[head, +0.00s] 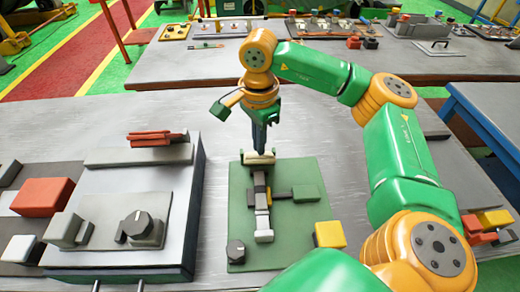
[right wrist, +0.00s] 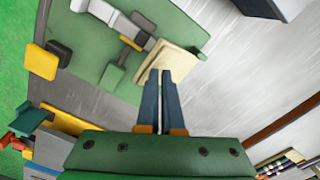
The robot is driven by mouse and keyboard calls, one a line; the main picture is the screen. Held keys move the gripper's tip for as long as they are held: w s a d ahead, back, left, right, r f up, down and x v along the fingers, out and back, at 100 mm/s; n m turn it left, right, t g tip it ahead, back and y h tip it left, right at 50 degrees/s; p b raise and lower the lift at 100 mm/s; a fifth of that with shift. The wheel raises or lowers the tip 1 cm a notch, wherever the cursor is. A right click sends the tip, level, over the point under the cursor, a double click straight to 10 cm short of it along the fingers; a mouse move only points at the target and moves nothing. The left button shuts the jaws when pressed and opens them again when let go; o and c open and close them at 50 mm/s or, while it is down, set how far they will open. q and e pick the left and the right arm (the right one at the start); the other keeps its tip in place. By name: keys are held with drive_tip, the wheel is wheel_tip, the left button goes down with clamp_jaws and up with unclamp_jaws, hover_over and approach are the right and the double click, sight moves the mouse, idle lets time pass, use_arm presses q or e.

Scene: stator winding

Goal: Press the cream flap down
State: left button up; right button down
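The cream flap (head: 262,158) is at the far end of the grey mechanism on the green plate (head: 300,243). It looks raised at a tilt; in the right wrist view it is a pale slab (right wrist: 175,60) just beyond my fingertips. My right gripper (head: 260,149) points down right at the flap, and its fingers hide part of it. In the right wrist view its two blue fingers (right wrist: 161,72) are together with nothing between them. I cannot tell whether they touch the flap. My left gripper is not in view.
A raised grey block (head: 150,180) with a knob and red parts stands to the left. Red and yellow blocks (head: 490,222) lie at the right. The table behind the plate is clear.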

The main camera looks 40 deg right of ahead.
sight(260, 158)
drive_tip(key=shift+s+a+f+b, duration=0.2)
drive_tip(key=shift+s+f+b, duration=0.2)
drive_tip(key=shift+f+b, duration=0.75)
drive_tip(key=shift+f, duration=0.05)
drive_tip(key=shift+w+d, duration=0.15)
drive_tip(key=shift+s+a+f+b, duration=0.15)
drive_tip(key=shift+s+f+b, duration=0.1)
drive_tip(key=shift+f+b, duration=0.3)
drive_tip(key=shift+s+a+f+b, duration=0.15)
drive_tip(key=shift+s+f+b, duration=0.05)
drive_tip(key=shift+f+b, duration=0.35)
drive_tip(key=shift+f, duration=0.1)
